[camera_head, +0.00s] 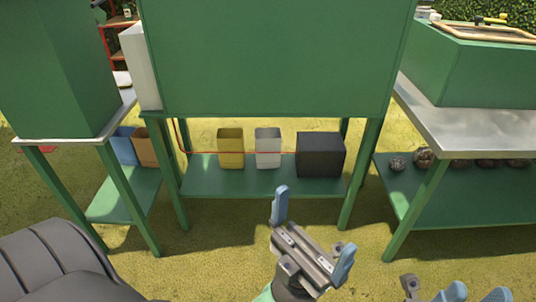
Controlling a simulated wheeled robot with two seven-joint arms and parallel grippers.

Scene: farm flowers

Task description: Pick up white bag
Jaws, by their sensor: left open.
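The white bag (268,150) stands upright on the lower green shelf of the middle stand, between a yellow bag (230,150) and a black box (320,155). My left gripper (314,222) is in front of the shelf, below and slightly right of the white bag in the picture. Its two blue fingers are wide apart with nothing between them, and it is not touching the bag. My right gripper (478,292) shows only in part at the bottom right edge, with blue fingers cut off by the frame.
The green shelf (210,185) lies under a large green cabinet (275,60), between green legs. A thin red line crosses in front of the bags. Blue (123,147) and brown (146,147) containers stand on the left shelf. Round dark objects (424,156) lie on the right shelf. Grass is open in front.

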